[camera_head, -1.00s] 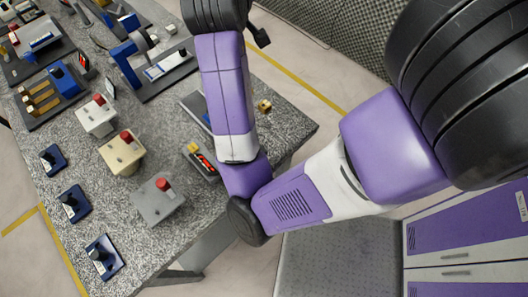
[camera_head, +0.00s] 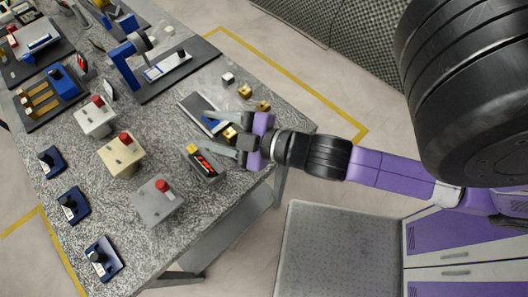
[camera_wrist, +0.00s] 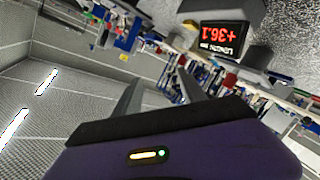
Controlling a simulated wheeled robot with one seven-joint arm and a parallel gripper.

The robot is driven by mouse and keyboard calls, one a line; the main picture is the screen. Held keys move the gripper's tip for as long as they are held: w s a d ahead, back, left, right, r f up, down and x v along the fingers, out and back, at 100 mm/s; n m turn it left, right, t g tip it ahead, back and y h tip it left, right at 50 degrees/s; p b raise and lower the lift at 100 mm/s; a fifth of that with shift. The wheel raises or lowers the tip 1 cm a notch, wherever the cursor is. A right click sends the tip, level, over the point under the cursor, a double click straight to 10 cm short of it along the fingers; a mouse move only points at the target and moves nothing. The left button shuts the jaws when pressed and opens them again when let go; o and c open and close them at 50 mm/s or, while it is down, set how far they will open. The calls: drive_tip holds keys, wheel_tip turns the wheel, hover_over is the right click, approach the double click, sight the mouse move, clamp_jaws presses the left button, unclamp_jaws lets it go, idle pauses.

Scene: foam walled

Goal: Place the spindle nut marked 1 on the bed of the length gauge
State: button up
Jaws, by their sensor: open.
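My gripper (camera_head: 213,131) is open above the near right part of the table, its two fingers pointing left. A small gold-coloured block (camera_head: 230,133) shows between the fingers; I cannot tell whether it touches them. Two more gold blocks, one (camera_head: 263,105) near the right edge and one (camera_head: 245,91) farther back, stand on the table. No number can be read on any of them, so I cannot tell which is nut 1. The length gauge's display (camera_head: 205,163) is lit red just below the fingers; in the wrist view the display (camera_wrist: 222,38) reads +36.1. The gauge's bed is not clearly distinguishable.
A silver block (camera_head: 227,77) stands behind the gold ones. A grey plate with a blue part (camera_head: 196,107) lies beside the fingers. Boxes with red buttons, one grey (camera_head: 158,203) and one cream (camera_head: 121,157), stand to the left. The table's right edge is close under my wrist.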

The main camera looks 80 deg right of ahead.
drive_tip(key=s+a+f+m+y, duration=0.1)
drive_tip(key=s+a+m+y, duration=0.1)
drive_tip(key=s+a+m, duration=0.4)
drive_tip(key=s+a, duration=0.5)
drive_tip(key=s, duration=0.2)
drive_tip(key=shift+s+g+y, duration=0.15)
drive_tip(key=shift+g+y, duration=0.15)
drive_tip(key=shift+y, duration=0.1)
